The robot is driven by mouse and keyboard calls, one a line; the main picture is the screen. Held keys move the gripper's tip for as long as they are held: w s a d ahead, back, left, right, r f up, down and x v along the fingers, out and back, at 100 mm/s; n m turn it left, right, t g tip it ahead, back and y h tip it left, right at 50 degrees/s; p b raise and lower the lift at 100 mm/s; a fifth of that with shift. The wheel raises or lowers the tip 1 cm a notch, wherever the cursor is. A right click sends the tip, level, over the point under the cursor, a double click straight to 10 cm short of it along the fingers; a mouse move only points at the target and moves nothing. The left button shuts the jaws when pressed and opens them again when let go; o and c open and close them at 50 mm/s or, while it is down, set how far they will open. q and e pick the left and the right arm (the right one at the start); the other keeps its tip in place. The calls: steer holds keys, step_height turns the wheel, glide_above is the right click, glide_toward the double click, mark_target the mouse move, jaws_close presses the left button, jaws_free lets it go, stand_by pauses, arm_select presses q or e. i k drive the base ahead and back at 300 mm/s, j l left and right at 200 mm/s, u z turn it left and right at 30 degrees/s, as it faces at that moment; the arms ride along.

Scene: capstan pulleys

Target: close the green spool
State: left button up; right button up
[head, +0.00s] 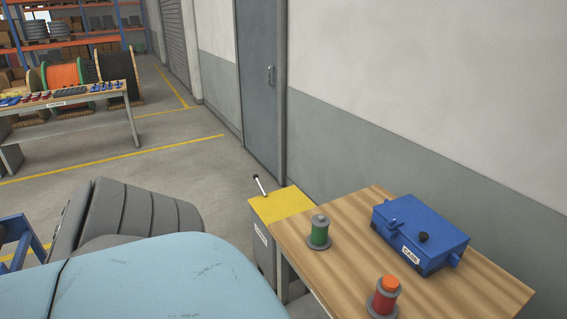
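The green spool (319,233) stands upright on the wooden table (455,285), near its back left edge. It has grey flanges and a light grey piece on top. I cannot tell from here whether that top piece is seated or loose. Neither of my grippers is in view.
A red spool (384,297) with an orange top stands at the table's front. A blue box labelled "CASE" (425,235) with a black knob sits to the right. A yellow-topped cabinet (282,204) with a lever (259,186) adjoins the table. Bare wood lies between the spools.

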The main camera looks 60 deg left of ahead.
mark_target(319, 240)
steer(key=u, duration=1.75)
steer(key=z, duration=2.55)
steer(key=u, duration=2.55)
